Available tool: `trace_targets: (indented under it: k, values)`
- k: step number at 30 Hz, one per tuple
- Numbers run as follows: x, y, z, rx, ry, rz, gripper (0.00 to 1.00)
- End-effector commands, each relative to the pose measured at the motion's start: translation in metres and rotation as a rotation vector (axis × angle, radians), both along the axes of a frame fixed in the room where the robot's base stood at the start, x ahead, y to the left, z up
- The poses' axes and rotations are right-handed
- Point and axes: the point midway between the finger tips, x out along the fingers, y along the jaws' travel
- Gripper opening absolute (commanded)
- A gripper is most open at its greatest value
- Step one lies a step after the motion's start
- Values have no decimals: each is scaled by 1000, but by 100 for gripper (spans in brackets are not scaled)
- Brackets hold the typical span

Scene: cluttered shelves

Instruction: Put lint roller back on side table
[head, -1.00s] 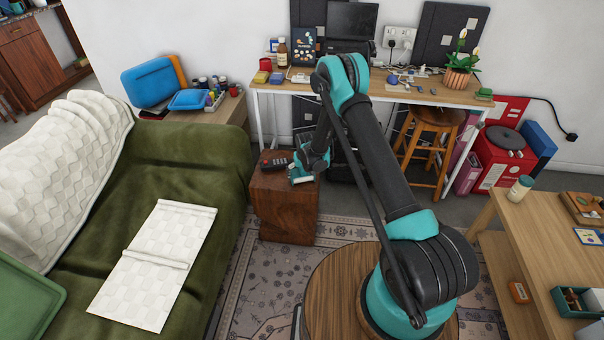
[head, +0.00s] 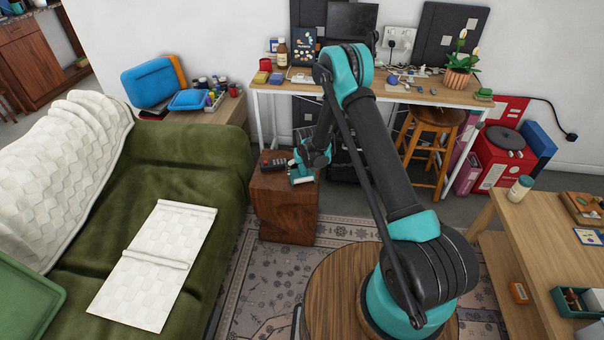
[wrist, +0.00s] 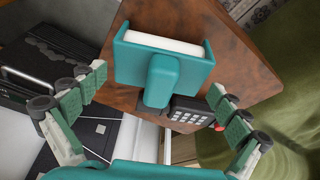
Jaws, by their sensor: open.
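The lint roller (wrist: 162,62) has a teal frame and handle with a white roll. In the wrist view it rests on the brown wooden side table (wrist: 240,62), the roll pointing away from me. In the head view the lint roller (head: 303,180) shows small at the right part of the side table top (head: 285,210). My gripper (wrist: 157,86) is open, its two green-padded fingers spread on either side of the handle, with visible gaps to both. In the head view my gripper is small and partly hidden by my arm.
A dark keypad device (wrist: 190,114) lies on the side table close to the roller; it also shows in the head view (head: 275,160). The green sofa (head: 205,165) stands left of the table. A desk (head: 400,88) with clutter is behind, and a stool (head: 432,135) stands right.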

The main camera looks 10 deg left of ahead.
Motion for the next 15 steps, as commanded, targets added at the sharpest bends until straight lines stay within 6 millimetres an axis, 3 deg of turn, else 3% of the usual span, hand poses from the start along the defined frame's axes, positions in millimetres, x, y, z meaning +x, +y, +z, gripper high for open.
trace_targets:
  k: [9,15]
  values:
    - [-16,-6,55,0,0,0,100]
    - [-23,-8,78,0,0,0,100]
